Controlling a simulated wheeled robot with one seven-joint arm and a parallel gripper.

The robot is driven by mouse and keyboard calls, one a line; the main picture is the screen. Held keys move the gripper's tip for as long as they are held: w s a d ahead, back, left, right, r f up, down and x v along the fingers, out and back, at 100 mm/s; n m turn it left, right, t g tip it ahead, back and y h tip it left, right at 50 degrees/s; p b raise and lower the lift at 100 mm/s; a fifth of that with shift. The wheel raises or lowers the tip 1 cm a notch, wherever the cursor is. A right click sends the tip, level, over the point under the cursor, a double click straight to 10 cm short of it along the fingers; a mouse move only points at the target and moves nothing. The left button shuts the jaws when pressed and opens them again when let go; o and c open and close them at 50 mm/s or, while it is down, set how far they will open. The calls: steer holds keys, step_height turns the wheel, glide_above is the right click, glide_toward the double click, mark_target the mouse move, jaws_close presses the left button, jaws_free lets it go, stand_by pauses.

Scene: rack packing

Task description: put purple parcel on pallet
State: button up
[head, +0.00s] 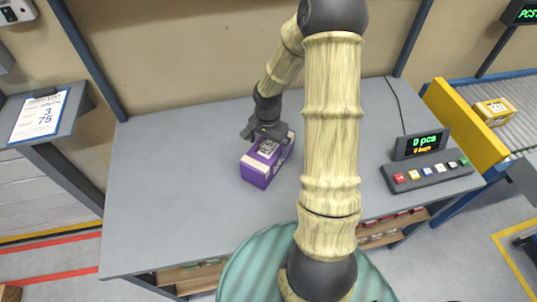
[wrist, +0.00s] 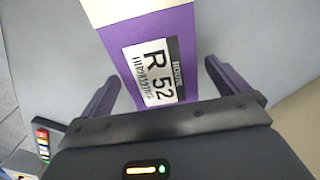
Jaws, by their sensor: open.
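The purple parcel (head: 262,168) sits on the grey table, left of my arm in the head view. It is a box with cream bands and a white label. In the wrist view the parcel (wrist: 128,52) lies between the two fingers, with the label "R 52" facing the camera. My gripper (head: 265,133) is open at the far end of the parcel, with one finger on each side in the wrist view (wrist: 157,85). I cannot tell whether the fingers touch it. No pallet can be made out in these views.
The grey table (head: 160,190) is mostly clear around the parcel. A button panel (head: 428,173) with a display (head: 421,143) stands at the right. Beyond it, a conveyor (head: 520,95) carries a yellow parcel (head: 495,111). A clipboard stand (head: 42,115) is at the left.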

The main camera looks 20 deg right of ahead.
step_height(320, 180, down, 4)
steer(key=shift+r, duration=0.1)
stand_by(0.5)
steer(key=c, duration=1.4)
steer(key=shift+r, duration=0.15)
step_height(320, 180, up, 10)
steer(key=shift+f, duration=0.1)
